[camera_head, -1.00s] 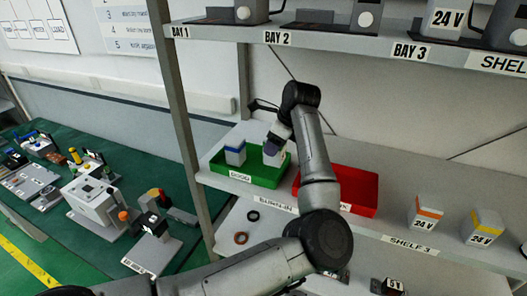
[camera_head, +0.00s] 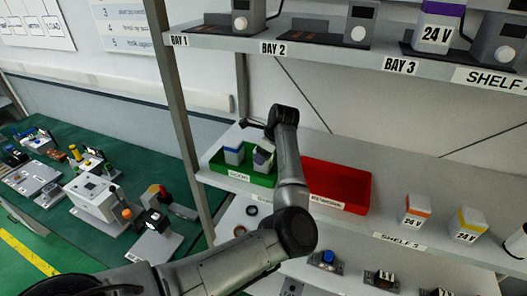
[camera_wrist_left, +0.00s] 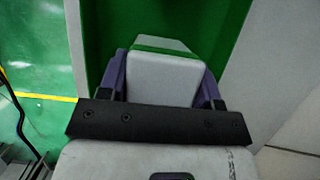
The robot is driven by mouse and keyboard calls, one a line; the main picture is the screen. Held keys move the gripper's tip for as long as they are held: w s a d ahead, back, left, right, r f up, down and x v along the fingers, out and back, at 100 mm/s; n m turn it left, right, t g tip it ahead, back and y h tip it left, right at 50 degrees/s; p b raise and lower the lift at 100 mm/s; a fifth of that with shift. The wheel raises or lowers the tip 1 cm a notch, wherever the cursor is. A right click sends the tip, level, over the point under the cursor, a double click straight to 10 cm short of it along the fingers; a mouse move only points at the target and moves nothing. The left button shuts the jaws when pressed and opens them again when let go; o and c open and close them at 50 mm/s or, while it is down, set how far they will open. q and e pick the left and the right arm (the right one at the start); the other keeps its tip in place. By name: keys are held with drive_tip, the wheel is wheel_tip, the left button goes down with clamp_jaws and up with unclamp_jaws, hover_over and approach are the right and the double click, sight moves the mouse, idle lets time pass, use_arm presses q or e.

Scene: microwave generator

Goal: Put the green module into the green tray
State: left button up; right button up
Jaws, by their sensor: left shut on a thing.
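The green tray (camera_head: 270,181) stands at the left end of the middle shelf, labelled GOOD; its green inside also shows in the wrist view (camera_wrist_left: 215,25). My left gripper (camera_wrist_left: 163,85) has purple fingers on both sides of a pale module with a green top band (camera_wrist_left: 165,72). In the head view my left gripper (camera_head: 265,150) points down over the right part of this tray. The held module (camera_head: 261,168) is low, within the tray's outline; I cannot tell whether it touches the floor. My right gripper is out of view.
A red tray (camera_head: 338,182) is just to the right. Orange (camera_head: 416,212) and yellow (camera_head: 469,224) modules stand further right. The upper shelf (camera_head: 330,52) hangs above.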

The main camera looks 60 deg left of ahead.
use_arm(q)
drive_tip(key=shift+f, duration=0.15)
drive_tip(key=o, duration=1.1)
drive_tip(key=shift+c, duration=0.2)
drive_tip(key=shift+r, duration=0.3)
drive_tip(key=b+v, duration=0.4)
drive_tip(key=v, duration=0.7)
drive_tip(key=shift+r+b, duration=0.3)
drive_tip(key=shift+r, duration=0.1)
drive_tip(key=shift+d, duration=0.1)
